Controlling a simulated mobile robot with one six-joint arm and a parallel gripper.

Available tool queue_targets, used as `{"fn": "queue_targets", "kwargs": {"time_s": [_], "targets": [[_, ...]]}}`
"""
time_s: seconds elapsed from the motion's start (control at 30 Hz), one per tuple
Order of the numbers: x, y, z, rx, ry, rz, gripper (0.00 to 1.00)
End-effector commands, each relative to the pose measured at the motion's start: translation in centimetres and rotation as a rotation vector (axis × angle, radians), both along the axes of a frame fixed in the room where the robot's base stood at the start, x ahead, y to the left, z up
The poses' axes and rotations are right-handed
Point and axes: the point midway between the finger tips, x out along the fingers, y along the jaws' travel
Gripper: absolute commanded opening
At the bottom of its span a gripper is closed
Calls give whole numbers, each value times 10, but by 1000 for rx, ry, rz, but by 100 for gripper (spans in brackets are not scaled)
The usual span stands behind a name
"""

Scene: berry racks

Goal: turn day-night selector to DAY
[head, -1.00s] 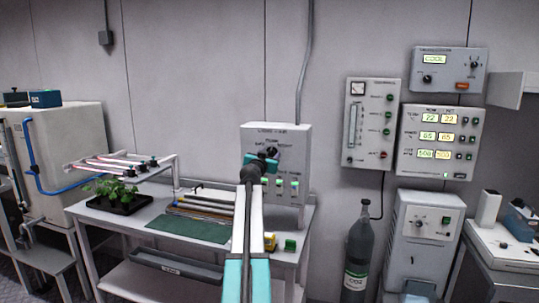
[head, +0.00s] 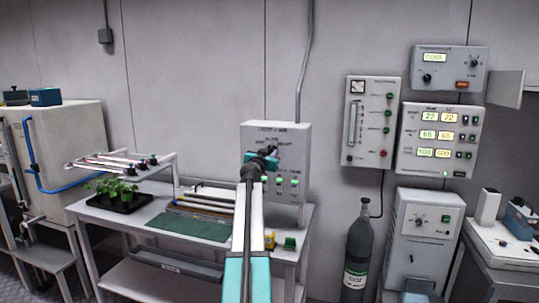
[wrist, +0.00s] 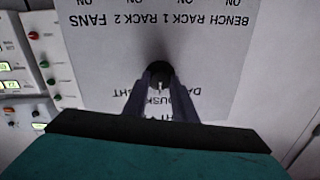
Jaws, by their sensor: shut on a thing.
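The day-night selector is a small dark knob with a pale mark, seen in the wrist view (wrist: 158,70) between my fingers. My gripper (head: 262,158) is shut on it at the front of the grey lighting panel (head: 301,135). In the wrist view the panel (wrist: 215,55) is upside down. The words DAY, DUSK and NIGHT beside the knob are partly hidden by the fingers. The pale mark shows on the lower side of the knob, towards these words. I cannot tell surely which word it points to.
Several green-lit switches (head: 294,182) sit below the selector on the panel. A bench (head: 285,226) beneath holds a dark plant tray (head: 128,203) and a green mat (head: 190,227). A CO2 cylinder (head: 358,250) stands right of the bench. Control boxes (head: 373,85) hang to the right.

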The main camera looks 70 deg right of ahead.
Motion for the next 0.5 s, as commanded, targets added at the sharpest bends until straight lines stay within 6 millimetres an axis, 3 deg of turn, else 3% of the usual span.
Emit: {"fn": "queue_targets", "kwargs": {"time_s": [0.5], "targets": [[0, 0, -2, -10, 201, 0, 2]]}}
